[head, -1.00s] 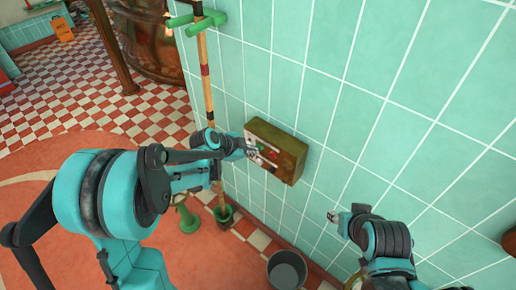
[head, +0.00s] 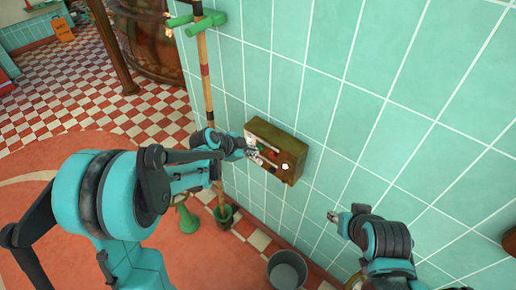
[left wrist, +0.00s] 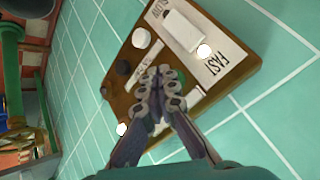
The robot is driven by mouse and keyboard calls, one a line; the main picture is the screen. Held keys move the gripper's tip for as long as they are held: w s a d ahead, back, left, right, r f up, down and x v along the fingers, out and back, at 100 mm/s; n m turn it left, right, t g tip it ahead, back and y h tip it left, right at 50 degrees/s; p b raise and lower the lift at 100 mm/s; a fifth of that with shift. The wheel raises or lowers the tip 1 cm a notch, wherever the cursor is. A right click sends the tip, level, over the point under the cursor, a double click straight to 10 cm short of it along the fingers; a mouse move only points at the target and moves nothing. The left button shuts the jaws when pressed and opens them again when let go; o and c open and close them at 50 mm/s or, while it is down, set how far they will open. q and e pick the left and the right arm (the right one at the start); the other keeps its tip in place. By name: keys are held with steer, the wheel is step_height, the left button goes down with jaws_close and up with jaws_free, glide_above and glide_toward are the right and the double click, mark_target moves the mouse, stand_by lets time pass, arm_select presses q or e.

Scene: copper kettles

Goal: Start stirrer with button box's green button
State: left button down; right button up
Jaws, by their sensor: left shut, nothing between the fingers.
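The button box (head: 292,147) is a brown box fixed to the tiled wall, with a pale labelled front. Its green button (head: 261,147) shows beside the fingertips of my left gripper (head: 252,152), and a red part sits to its right. In the left wrist view, my shut, empty left gripper (left wrist: 160,88) is at the box face. Only a sliver of green (left wrist: 182,80) shows behind the fingers, so contact is unclear. A white light (head: 285,166) glows on the box. My right gripper (head: 334,215) is apart from the box, lower right; its jaws are too small to judge.
A copper vessel (head: 150,45) stands at the back left. A wooden pole (head: 206,75) with green fittings stands by the wall left of the box. A grey bucket (head: 287,270) is on the floor below.

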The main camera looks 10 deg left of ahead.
arm_select(q)
steer(key=shift+s+a, duration=0.35)
steer(key=shift+s, duration=0.15)
steer(key=shift+s, duration=0.1)
steer(key=s+a, duration=0.1)
steer(key=s, duration=0.1)
steer(key=s+a, duration=0.1)
steer(key=s, duration=0.1)
steer(key=shift+a, duration=0.35)
stand_by(0.6)
steer(key=s+a+r+n+y, duration=0.2)
steer(key=s+r+n, duration=0.1)
steer(key=s+n, duration=0.4)
steer(key=s+a+r+n+y, duration=0.2)
steer(key=s+n, duration=0.6)
steer(key=s, duration=0.5)
step_height(320, 180, up, 2)
steer(key=shift+s+a+r+y, duration=0.2)
steer(key=shift+s+a+y, duration=0.2)
steer(key=shift+y, duration=0.4)
steer(key=shift+r, duration=0.1)
